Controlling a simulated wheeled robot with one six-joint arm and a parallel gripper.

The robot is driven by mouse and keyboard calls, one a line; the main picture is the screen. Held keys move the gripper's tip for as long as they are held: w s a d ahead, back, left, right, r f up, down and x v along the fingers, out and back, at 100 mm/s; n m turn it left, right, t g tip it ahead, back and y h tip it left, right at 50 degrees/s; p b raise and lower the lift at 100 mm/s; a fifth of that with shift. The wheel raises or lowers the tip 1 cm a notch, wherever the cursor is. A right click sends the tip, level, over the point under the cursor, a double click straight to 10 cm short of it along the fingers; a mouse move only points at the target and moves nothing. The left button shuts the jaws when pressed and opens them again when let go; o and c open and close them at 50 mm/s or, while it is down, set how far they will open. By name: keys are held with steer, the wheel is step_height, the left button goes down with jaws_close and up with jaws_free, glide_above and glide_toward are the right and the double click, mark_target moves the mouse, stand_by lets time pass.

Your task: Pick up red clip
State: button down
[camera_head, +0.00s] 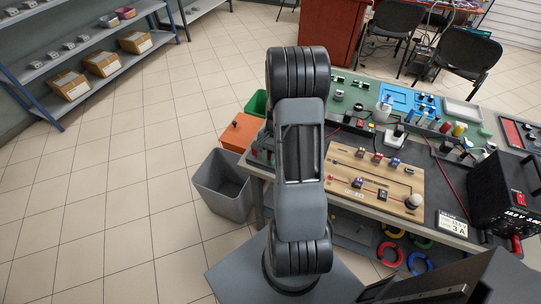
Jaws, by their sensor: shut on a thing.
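My gripper is not in view. My own arm rises through the middle of the picture and hides part of the workbench's left end. I cannot pick out a red clip with certainty. Small red parts lie on the workbench (447,203), but they are too small to tell apart. A wooden board (345,158) on the bench carries several small dark modules and a pale round knob (414,201).
A blue tray (397,98) and small parts lie at the bench's back. A black power supply (505,190) stands at the right. A grey bin (222,184) and orange box (240,133) stand left. Coloured rings (390,254) lie below. The left floor is clear.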

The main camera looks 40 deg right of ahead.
steer(key=shift+r, duration=0.15)
steer(key=shift+r, duration=0.6)
steer(key=w+a+r, duration=0.3)
steer(key=w+r, duration=0.3)
steer(key=r, duration=0.1)
steer(key=w+a+r+p, duration=0.1)
steer(key=w+a+r, duration=0.2)
steer(key=w+r, duration=0.3)
steer(key=shift+w+a+r, duration=0.2)
steer(key=shift+a+r, duration=0.1)
steer(key=shift+r, duration=0.5)
